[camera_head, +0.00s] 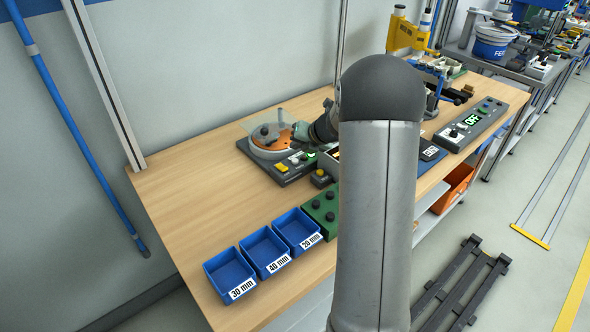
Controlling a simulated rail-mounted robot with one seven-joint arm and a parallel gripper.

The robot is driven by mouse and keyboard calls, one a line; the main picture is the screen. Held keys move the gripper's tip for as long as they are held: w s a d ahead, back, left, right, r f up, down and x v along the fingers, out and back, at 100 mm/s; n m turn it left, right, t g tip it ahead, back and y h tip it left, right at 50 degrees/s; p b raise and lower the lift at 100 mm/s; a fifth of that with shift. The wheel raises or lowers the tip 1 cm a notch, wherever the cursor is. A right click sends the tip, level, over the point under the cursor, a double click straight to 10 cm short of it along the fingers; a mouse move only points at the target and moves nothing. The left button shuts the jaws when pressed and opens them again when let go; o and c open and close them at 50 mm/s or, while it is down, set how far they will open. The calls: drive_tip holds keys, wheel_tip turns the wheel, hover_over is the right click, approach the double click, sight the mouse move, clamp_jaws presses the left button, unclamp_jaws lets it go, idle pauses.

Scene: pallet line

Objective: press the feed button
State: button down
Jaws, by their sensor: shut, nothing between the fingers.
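A round feeder (266,146) with an orange disc and a clear cover stands on a dark base near the back of the wooden bench. My own arm hides the middle of the bench.
Blue bins marked 30 mm (229,274), 40 mm (265,251) and 20 mm (297,231) line the front edge. A green block with dark knobs (322,212) is beside them. The left bench top is clear.

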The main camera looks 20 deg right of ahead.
drive_tip(key=shift+f+b, duration=0.45)
drive_tip(key=shift+f, duration=0.85)
drive_tip(key=shift+f, duration=0.15)
idle(0.9)
drive_tip(key=shift+f, duration=0.25)
drive_tip(key=shift+f+b, duration=0.45)
drive_tip(key=shift+f, duration=0.05)
idle(0.6)
drive_tip(key=shift+r+p, duration=0.9)
drive_tip(key=shift+p, duration=0.1)
drive_tip(key=shift+r, duration=0.1)
wheel_tip(320, 180, up, 5)
drive_tip(key=p, duration=0.5)
